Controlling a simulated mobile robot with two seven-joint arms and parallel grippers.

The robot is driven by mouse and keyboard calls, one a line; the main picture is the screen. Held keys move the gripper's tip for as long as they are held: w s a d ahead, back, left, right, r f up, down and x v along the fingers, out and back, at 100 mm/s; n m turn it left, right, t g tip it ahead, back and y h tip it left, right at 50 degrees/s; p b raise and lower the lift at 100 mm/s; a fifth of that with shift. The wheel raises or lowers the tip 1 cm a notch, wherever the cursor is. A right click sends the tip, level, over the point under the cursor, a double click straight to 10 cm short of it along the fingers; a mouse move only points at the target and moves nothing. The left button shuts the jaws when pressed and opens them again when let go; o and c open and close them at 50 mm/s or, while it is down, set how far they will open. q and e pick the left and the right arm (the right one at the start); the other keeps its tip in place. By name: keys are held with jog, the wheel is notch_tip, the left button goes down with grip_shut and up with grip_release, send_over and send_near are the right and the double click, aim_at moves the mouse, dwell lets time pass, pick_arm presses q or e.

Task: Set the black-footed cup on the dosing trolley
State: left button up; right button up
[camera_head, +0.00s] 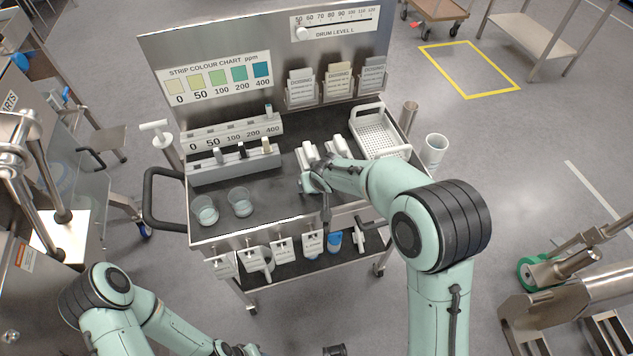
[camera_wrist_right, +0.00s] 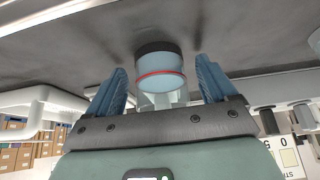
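The black-footed cup (camera_wrist_right: 158,62) shows in the right wrist view, seen upside down, with its black foot against the dark trolley top. It has a clear-blue body with a red line. My right gripper (camera_wrist_right: 161,66) is open, a finger on each side of the cup with visible gaps. In the head view my right gripper (camera_head: 316,184) is over the front right of the dosing trolley (camera_head: 280,190) and hides the cup.
Two clear cups (camera_head: 206,211) (camera_head: 241,203) stand at the trolley's front left. A strip rack (camera_head: 235,162), white items (camera_head: 307,153) and a white basket (camera_head: 378,138) stand behind. Another clear cup (camera_head: 435,150) is beyond the right edge. Labelled tags hang along the front.

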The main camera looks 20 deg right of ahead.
jog(key=shift+r, duration=0.35)
jog(key=v, duration=1.1)
jog(key=shift+s+r, duration=0.25)
